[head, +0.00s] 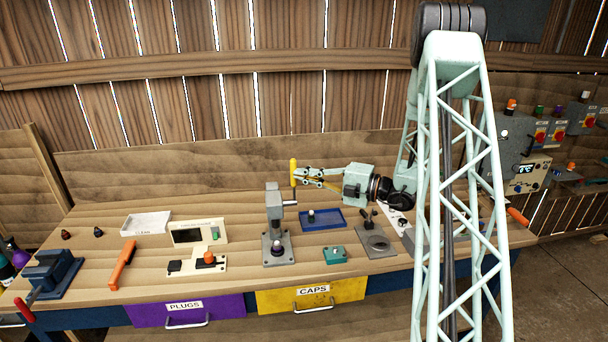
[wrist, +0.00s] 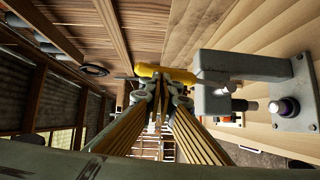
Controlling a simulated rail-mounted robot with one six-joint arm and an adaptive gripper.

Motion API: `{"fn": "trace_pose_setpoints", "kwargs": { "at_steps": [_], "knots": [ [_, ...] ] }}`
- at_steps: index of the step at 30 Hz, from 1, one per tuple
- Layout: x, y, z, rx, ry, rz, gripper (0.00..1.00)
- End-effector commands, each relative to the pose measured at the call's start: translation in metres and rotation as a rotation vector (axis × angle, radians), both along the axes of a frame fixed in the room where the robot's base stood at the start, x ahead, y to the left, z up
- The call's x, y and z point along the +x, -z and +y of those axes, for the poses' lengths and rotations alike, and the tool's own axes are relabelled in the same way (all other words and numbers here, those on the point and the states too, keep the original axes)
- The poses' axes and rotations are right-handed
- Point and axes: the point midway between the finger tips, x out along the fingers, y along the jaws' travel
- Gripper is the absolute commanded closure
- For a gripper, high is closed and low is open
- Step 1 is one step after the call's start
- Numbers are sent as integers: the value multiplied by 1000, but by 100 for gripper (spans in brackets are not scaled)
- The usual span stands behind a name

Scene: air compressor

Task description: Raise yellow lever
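The yellow lever (head: 293,172) stands upright at the end of a short metal shaft on the grey press-like stand (head: 275,222). In the wrist view the yellow lever (wrist: 165,73) lies across the picture, just past my fingertips. My gripper (head: 299,177) is at the lever's right side in the head view, touching it or very close. In the wrist view my gripper (wrist: 159,88) has its fingers drawn together to a narrow gap at most, beside the lever rather than around it. Contact is partly hidden by the fingers.
A blue tray (head: 335,224), a teal block (head: 335,255) and a grey plate with a small lever (head: 376,241) lie right of the stand. A gauge box (head: 186,235) and an orange-handled tool (head: 122,265) are left. The plank wall stands behind.

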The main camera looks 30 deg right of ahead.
Motion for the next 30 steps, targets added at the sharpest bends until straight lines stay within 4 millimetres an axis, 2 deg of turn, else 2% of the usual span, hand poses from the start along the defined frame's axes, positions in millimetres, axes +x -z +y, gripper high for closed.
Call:
{"fn": "trace_pose_setpoints", "kwargs": {
  "at_steps": [20, 30],
  "knots": [
    [0, -1, 1, 1, -2, -1, 100],
    [-19, -5, 9, 1, -4, 0, 100]
  ]
}}
